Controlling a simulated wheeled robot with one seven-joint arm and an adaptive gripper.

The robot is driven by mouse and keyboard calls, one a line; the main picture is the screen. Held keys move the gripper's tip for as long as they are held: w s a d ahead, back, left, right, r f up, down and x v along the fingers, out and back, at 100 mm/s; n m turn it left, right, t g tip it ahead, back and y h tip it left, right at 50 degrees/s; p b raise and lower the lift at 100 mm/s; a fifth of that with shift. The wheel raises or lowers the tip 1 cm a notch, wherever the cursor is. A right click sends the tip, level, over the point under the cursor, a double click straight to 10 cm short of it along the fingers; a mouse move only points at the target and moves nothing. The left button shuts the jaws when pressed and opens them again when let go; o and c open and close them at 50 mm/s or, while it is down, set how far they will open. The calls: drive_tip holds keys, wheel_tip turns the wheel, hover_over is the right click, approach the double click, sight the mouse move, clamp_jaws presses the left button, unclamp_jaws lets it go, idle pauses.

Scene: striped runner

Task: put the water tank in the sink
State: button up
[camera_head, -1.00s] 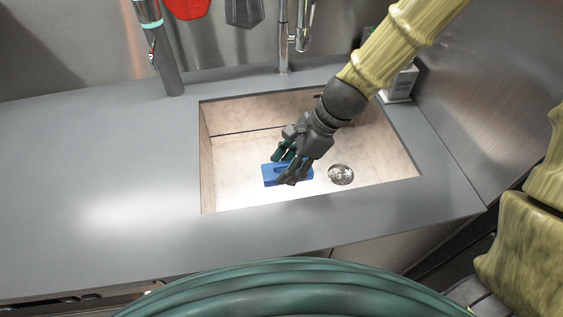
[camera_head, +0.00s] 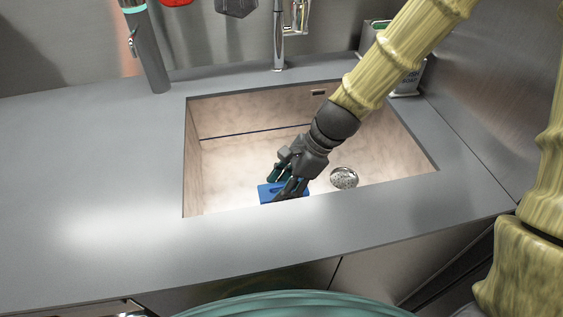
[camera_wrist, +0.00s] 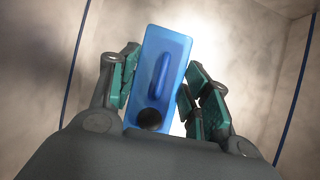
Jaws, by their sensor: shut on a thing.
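The water tank is a blue block (camera_head: 268,192) with a raised bar and a dark round cap, both plain in the wrist view (camera_wrist: 172,62). My gripper (camera_head: 285,187) reaches down into the sink (camera_head: 240,160) and is shut on the tank, with one green-padded finger on each side of it in the wrist view (camera_wrist: 160,90). The tank is inside the sink, left of the drain (camera_head: 344,178), and its near side is close to the front rim. I cannot tell whether it touches the sink floor.
The chrome faucet (camera_head: 279,40) stands behind the sink. A grey cylinder (camera_head: 150,55) stands at the back left, and a soap box (camera_head: 409,80) stands at the back right, partly behind my arm. The grey counter (camera_head: 90,180) left of the sink is clear.

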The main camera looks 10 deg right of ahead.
drive_tip(key=w+d, duration=0.1)
drive_tip(key=w, duration=0.4)
drive_tip(key=w+f, duration=0.1)
drive_tip(key=w, duration=0.3)
drive_tip(key=w+d, duration=0.1)
drive_tip(key=w, duration=0.4)
drive_tip(key=shift+w+d+f, duration=0.25)
drive_tip(key=shift+w+d, duration=0.1)
drive_tip(key=shift+s+f, duration=0.1)
drive_tip(key=shift+f, duration=1.6)
drive_tip(key=shift+f, duration=0.1)
drive_tip(key=o, duration=1.1)
drive_tip(key=shift+o, duration=0.2)
drive_tip(key=v, duration=1.2)
drive_tip(key=shift+p, duration=0.45)
